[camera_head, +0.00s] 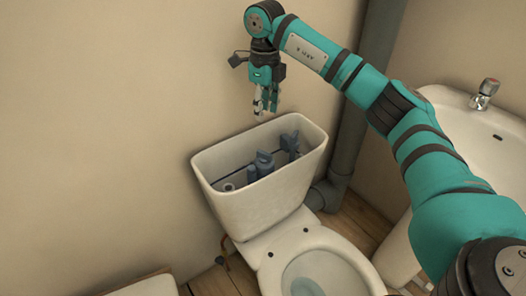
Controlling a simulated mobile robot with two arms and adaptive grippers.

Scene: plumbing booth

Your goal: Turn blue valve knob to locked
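No knob shows as clearly blue. A small dark valve-like piece (220,260) sits low on the left of the toilet, below a thin copper-coloured pipe (225,243); its colour and setting are too small to tell. The open toilet tank (262,205) holds blue-grey fittings (262,163). My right gripper (265,108) hangs above and behind the tank near the wall, fingers pointing down, with nothing seen in it. It is apart from the tank and the valve-like piece. Whether its fingers are open is unclear. My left gripper is out of view.
The toilet bowl (320,272) stands in front of the tank. A grey drain pipe (350,130) runs down the wall on the right. A sink (470,125) with a tap (485,92) is at the far right. A pale flat object (148,288) lies at the bottom left.

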